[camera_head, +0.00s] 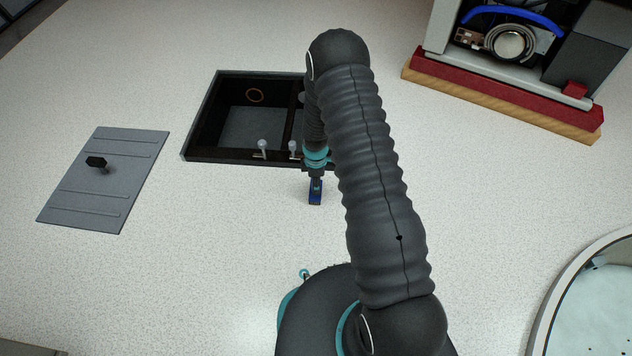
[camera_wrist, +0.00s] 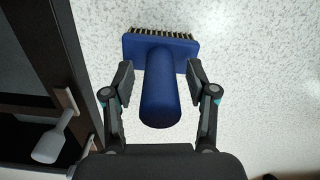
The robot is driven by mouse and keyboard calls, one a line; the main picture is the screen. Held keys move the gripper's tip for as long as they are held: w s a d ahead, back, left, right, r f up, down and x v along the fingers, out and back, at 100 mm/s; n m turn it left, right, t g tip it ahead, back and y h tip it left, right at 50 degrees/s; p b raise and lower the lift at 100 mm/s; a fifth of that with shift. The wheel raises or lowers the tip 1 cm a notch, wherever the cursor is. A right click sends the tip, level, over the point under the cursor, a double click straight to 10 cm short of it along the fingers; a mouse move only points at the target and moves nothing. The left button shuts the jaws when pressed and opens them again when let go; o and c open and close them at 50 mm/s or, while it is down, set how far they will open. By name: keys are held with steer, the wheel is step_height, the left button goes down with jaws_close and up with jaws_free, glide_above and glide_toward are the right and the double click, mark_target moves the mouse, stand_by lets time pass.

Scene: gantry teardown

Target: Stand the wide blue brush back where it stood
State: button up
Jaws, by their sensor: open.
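My gripper (camera_wrist: 160,80) is open, with one finger on each side of the handle and a gap showing on both sides. The brush seems upright, bristles away from me. I cannot tell whether the bristles touch the speckled surface.
The open dark box (camera_head: 222,158) stands close behind the brush, with pale knobbed latches (camera_head: 262,148) on its front. A grey lid (camera_head: 85,200) lies to the left. A machine on a red and wooden base (camera_head: 500,95) and a round basin (camera_head: 560,310) stand right.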

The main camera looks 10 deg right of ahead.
steer(key=shift+r, duration=0.1)
step_height(320, 180, up, 13)
steer(key=shift+f+p, duration=0.2)
steer(key=shift+p, duration=0.75)
steer(key=s+r+m+t, duration=0.1)
steer(key=s+r+m, duration=0.3)
steer(key=r, duration=1)
steer(key=s+r+m+t, duration=0.2)
steer(key=s+r+m, duration=0.15)
steer(key=r, duration=0.95)
steer(key=s+r+m+t, duration=0.1)
steer(key=s+r+m, duration=0.3)
steer(key=s, duration=0.7)
steer(key=s+r+m+t, duration=0.1)
steer(key=s+r+m, duration=0.3)
steer(key=s+r, duration=0.4)
steer(key=s, duration=0.4)
steer(key=shift+r+m+t, duration=0.3)
steer(key=shift+r+m, duration=0.05)
